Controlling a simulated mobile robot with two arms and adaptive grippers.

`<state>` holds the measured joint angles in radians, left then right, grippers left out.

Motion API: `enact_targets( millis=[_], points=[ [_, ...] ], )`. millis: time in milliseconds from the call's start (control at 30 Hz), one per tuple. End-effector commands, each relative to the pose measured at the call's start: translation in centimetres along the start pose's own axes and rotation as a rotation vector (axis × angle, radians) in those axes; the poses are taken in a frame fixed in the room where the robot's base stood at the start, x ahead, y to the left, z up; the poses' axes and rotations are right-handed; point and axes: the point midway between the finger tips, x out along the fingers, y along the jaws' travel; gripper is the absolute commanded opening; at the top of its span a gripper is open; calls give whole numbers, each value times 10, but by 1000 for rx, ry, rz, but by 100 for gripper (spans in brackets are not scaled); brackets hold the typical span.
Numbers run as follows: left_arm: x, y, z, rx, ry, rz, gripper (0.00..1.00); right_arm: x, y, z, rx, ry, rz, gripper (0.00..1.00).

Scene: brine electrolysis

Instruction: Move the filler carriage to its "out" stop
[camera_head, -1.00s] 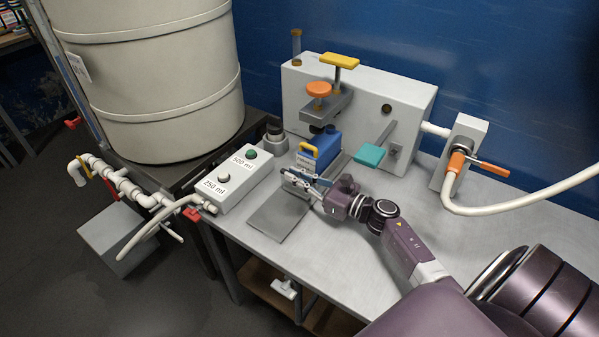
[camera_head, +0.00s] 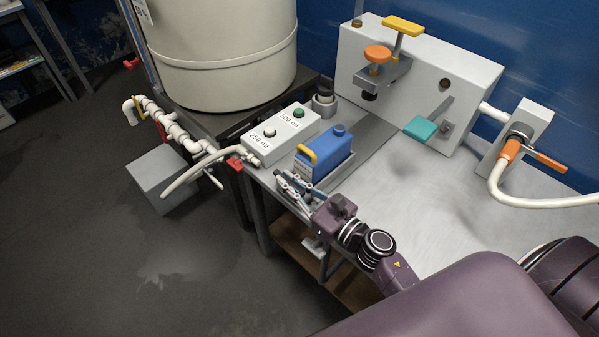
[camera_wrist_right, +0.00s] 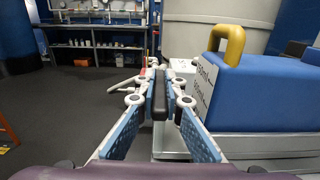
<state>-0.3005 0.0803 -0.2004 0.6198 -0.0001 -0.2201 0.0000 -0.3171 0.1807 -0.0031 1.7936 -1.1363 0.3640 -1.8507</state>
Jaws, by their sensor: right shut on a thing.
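The filler carriage (camera_head: 337,176) is a low grey tray at the front edge of the steel bench, and its side rail shows in the right wrist view (camera_wrist_right: 262,146). A blue jug (camera_head: 328,150) with a yellow handle stands upright on it, and shows at the right of the wrist view (camera_wrist_right: 268,92). My right gripper (camera_head: 291,186) is at the carriage's front, beside the jug. In the wrist view its fingers (camera_wrist_right: 160,95) are shut on a dark upright grip bar (camera_wrist_right: 160,96). The fingers partly hide the carriage's front. My left gripper is out of view.
A flat grey track (camera_head: 372,137) runs back to the filler housing (camera_head: 420,65) with orange and yellow knobs. A teal lever (camera_head: 421,128) sticks out there. A button box (camera_head: 281,137) stands close left of the jug.

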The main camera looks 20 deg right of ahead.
Motion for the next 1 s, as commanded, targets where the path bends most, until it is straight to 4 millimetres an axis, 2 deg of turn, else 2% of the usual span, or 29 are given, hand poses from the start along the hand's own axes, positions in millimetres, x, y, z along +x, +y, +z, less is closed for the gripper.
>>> enact_targets(
  millis=[467, 500, 633, 1000],
  points=[
    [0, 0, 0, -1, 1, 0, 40, 0, 9, -1, 2, 1, 5, 0],
    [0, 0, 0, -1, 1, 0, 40, 0, 9, -1, 2, 1, 6, 10],
    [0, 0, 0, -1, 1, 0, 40, 0, 9, -1, 2, 2, 5, 25],
    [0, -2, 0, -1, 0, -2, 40, -4, 6, -1, 0, 1, 0, 26]
  ],
)
